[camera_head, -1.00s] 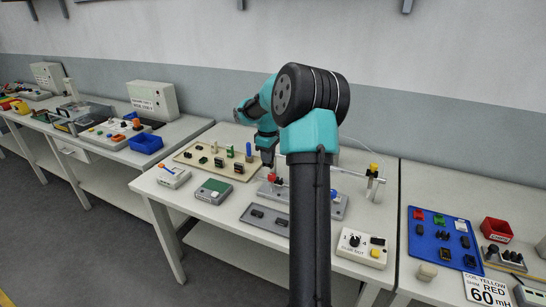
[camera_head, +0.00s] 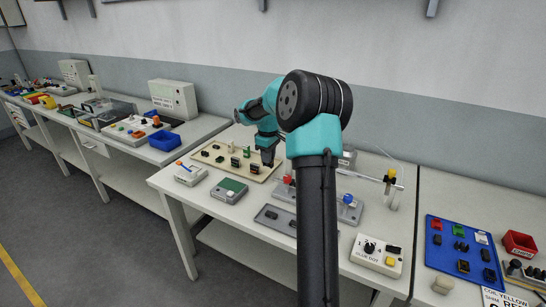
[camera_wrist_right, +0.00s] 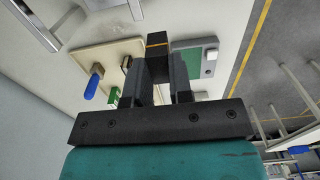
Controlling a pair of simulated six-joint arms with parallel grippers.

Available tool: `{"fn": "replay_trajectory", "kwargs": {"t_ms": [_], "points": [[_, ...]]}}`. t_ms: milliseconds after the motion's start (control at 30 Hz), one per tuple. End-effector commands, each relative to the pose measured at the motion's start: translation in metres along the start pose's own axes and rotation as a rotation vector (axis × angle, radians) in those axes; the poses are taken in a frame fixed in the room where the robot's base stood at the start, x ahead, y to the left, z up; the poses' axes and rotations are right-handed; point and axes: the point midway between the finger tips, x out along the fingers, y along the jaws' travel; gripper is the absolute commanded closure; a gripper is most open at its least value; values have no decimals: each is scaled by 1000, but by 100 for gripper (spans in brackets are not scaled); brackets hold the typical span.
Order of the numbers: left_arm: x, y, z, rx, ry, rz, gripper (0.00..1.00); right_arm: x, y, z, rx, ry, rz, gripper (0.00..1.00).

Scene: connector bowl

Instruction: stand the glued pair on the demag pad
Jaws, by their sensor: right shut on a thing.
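My right gripper (camera_head: 267,161) is over the right end of the beige tray on the middle bench. In the right wrist view its fingers (camera_wrist_right: 159,72) are shut on the glued pair (camera_wrist_right: 157,53), a dark block with a thin orange line across it. The pair is hard to make out in the head view. A grey box with a green top (camera_head: 230,188), which looks like the demag pad, sits in front of the tray, left of the gripper. It also shows in the right wrist view (camera_wrist_right: 193,62), apart from the held pair. My left gripper is out of view.
The beige tray (camera_head: 205,157) holds several dark and green parts. A grey fixture with a red knob (camera_head: 288,180) stands right of the gripper. A grey tray (camera_head: 268,222), a white glue box (camera_head: 377,255) and a white switch box (camera_head: 190,174) are nearby. The green top looks clear.

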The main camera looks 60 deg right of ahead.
Motion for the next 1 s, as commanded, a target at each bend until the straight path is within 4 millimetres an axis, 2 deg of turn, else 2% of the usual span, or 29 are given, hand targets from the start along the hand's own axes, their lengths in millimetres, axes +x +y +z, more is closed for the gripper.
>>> {"fn": "replay_trajectory", "kwargs": {"t_ms": [1000], "points": [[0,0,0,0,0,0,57,0,-18,-61,0,0,0,100]]}}
